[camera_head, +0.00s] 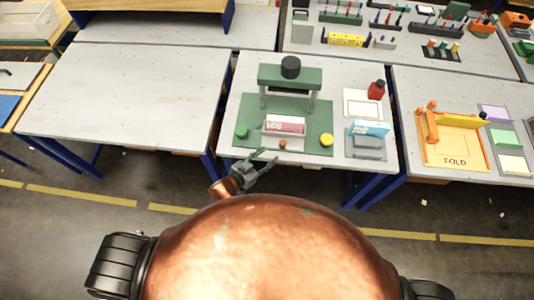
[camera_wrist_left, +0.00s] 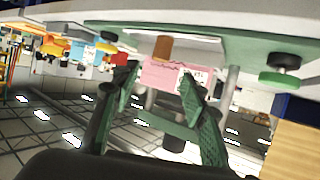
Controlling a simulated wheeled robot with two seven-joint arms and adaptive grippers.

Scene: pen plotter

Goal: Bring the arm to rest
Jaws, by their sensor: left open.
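My left gripper (camera_head: 266,160) is open and empty at the front edge of the middle table, low in front of the green press-like stand (camera_head: 290,78). In the left wrist view its two green fingers (camera_wrist_left: 160,78) are spread apart, with a pink box (camera_wrist_left: 163,75) seen beyond them. That view is tilted, with the table at the top. The pink and white box (camera_head: 284,125) lies on the green base mat (camera_head: 255,110) under the stand. My right gripper is not in view.
A green knob (camera_head: 241,131), a brown peg (camera_head: 282,145) and a yellow disc (camera_head: 326,140) sit near the table's front. To the right are a blue and white box (camera_head: 369,128) and a red bottle (camera_head: 376,90). The left table (camera_head: 130,95) is clear.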

